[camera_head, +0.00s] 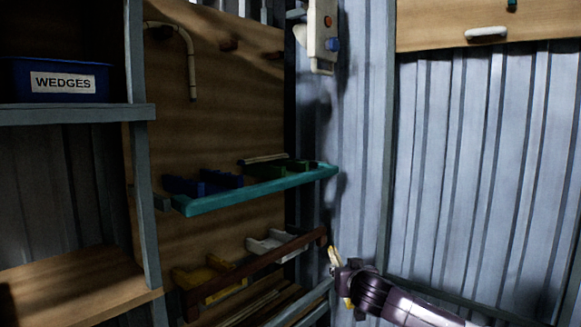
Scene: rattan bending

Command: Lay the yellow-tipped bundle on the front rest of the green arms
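A teal-green arm (225,199) juts from the wooden board at mid-height. It carries blue rests (222,180) at its left part and dark green rests (300,166) toward its right end. A thin pale stick or bundle (264,158) lies by the dark green rests; its tip colour is too small to tell. My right gripper (337,268) is at the lower middle, below and right of the teal arm's end. A small yellowish piece shows at its fingers; I cannot tell whether it is a held bundle's tip. My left gripper is out of view.
A lower brown arm (262,262) has yellow rests (212,274) and white rests (274,241). Long sticks (252,305) lie beneath. A shelf post (145,200) and a blue WEDGES bin (25,80) stand left. A hooked cane (190,60) hangs above.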

